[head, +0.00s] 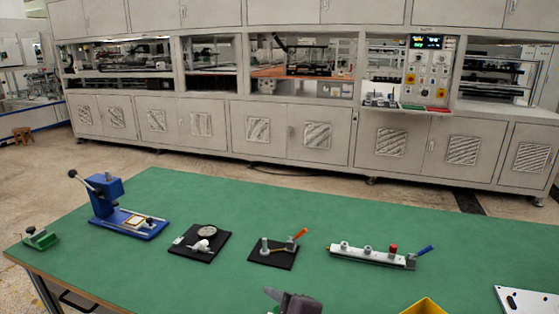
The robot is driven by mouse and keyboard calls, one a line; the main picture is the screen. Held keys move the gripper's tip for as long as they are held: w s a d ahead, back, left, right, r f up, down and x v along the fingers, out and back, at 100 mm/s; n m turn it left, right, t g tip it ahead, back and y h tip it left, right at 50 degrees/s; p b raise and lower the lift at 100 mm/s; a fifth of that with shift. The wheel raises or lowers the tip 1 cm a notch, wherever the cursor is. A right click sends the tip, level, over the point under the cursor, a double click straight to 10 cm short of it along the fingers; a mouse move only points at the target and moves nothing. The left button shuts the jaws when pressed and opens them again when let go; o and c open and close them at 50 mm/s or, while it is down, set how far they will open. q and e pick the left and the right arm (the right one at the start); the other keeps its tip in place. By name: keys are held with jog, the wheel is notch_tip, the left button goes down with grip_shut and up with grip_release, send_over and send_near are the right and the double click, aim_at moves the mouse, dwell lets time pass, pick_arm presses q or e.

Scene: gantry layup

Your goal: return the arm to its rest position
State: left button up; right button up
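One dark grey gripper (290,301) pokes in at the bottom edge, near the middle of the head view. It looks like my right gripper, since its tip points up and to the left. Only its end shows; the rest of it and its arm are cut off by the frame, so I cannot tell whether it is open or shut, or whether it holds anything. It is over the near side of the green table (200,285), in front of the black plate with the orange-handled clamp. My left gripper is not in view.
On the table stand a blue press (107,200), a small green fixture (40,238), a black plate with a dial (200,243), a clamp plate (275,252) and a long rail fixture (370,255). A yellow bin (425,306) and white plate (530,300) lie near right. The table's far right is clear.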

jog(key=s+d+f+m+g+h, duration=0.4)
jog(key=s+d+f+m, duration=0.45)
jog(key=d, duration=0.25)
jog(key=s+d+f+m+g+h, duration=0.3)
jog(key=s+d+f+m+g, duration=0.1)
jog(key=s+d+f+m, duration=0.45)
notch_tip(320, 180, down, 29)
jog(key=d+n, duration=0.1)
jog(key=d, duration=0.1)
jog(key=s+d+f+g, duration=0.2)
jog(key=s+d+f, duration=0.1)
jog(key=s+f, duration=1.6)
jog(key=shift+f, duration=0.15)
